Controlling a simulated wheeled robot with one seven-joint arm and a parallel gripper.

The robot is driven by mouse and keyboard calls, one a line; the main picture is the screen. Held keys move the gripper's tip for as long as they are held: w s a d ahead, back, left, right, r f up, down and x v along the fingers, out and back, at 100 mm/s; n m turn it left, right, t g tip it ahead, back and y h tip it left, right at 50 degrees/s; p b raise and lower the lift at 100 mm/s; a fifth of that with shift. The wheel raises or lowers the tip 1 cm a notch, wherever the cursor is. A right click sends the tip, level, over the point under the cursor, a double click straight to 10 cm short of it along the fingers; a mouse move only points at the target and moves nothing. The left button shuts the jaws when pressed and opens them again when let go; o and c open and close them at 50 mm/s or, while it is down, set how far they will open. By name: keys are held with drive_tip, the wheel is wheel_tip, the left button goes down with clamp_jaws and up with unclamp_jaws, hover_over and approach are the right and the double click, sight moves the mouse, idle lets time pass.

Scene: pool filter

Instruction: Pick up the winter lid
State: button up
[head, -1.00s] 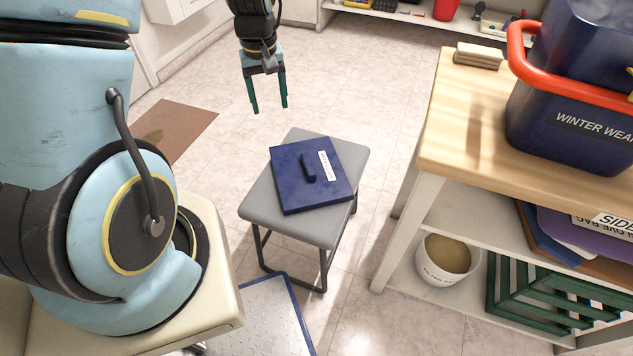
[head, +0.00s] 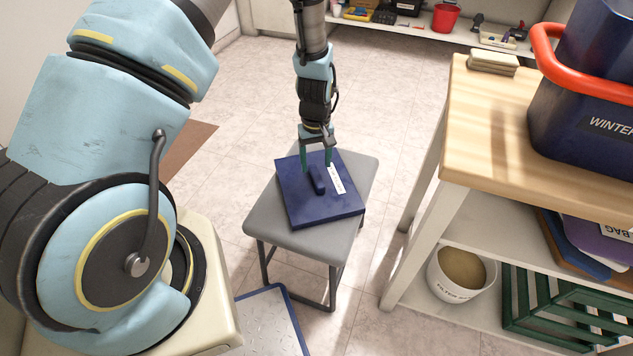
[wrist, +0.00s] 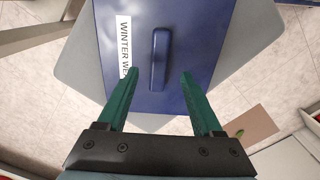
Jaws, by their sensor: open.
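The winter lid (head: 300,207) is a dark blue square panel with a raised bar handle (head: 317,180) and a white label (head: 337,179). It lies flat on a grey stool (head: 262,228). In the wrist view the lid (wrist: 190,20) fills the upper middle, its handle (wrist: 159,58) upright in the picture, and the label reads "WINTER WE". My gripper (head: 316,170) is above the lid by the handle. In the wrist view its green fingers (wrist: 159,75) are open and empty, one on each side of the handle's line. I cannot tell how high they are above the lid.
A wooden-topped bench (head: 490,125) on the right holds a dark blue bin (head: 570,130) with a red-orange rim. A white bucket (head: 450,290) and green crate (head: 540,310) sit on its lower shelf. A blue-edged metal platform (head: 268,325) stands before the stool. Floor behind the stool is clear.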

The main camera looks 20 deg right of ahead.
sight(317, 175)
wheel_tip(317, 175, down, 4)
drive_tip(key=shift+d+f, duration=0.1)
drive_tip(key=shift+f, duration=0.1)
clamp_jaws()
idle(0.5)
idle(0.4)
